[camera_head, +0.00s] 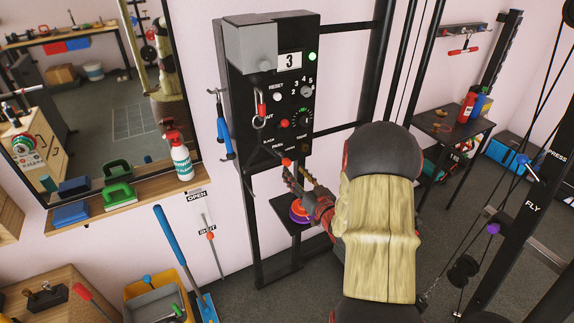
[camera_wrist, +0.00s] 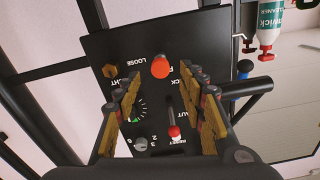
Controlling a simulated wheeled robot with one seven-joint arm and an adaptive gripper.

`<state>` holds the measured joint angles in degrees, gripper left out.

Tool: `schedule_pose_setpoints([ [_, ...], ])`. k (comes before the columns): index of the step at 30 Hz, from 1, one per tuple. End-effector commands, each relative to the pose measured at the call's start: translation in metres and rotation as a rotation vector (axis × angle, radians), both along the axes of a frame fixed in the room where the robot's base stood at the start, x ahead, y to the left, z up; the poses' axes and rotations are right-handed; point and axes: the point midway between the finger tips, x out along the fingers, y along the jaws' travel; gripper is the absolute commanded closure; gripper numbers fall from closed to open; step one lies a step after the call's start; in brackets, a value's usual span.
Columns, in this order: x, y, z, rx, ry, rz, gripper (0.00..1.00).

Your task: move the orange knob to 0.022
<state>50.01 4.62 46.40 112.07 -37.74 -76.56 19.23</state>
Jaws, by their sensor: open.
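The orange knob (camera_head: 286,161) stands out from the lower part of a black panel (camera_head: 240,90). In the wrist view the orange knob (camera_wrist: 161,67) is round and shows between and just beyond my fingertips, near the panel's edge. My gripper (camera_wrist: 160,76) has its two yellow-and-black ribbed fingers spread, with a gap on both sides of the knob. In the head view my gripper (camera_head: 298,176) is below and slightly right of the knob, partly hidden by my arm. No contact with the knob shows. A scale for the knob cannot be read.
The panel also carries a counter reading 3 (camera_head: 290,61), a green-lit dial (camera_wrist: 141,107), a red-tipped lever (camera_wrist: 174,131) and a brass hexagonal part (camera_wrist: 110,71). A blue-handled hook (camera_head: 224,138) hangs at the left. A small stand with coloured discs (camera_head: 299,212) is below.

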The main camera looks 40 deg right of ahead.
Motion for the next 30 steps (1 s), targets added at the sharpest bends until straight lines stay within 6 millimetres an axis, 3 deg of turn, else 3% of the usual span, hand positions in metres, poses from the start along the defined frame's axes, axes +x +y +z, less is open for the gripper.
schedule_pose_setpoints([
  [6, 0.035, -0.007, -0.001, 0.000, 0.000, 0.002, 0.59],
  [12, 0.057, -0.013, -0.001, 0.000, 0.001, 0.001, 0.59],
  [24, 0.064, -0.015, 0.000, 0.000, 0.001, -0.001, 0.60],
  [30, 0.064, -0.015, 0.000, 0.000, 0.001, -0.001, 0.71],
])
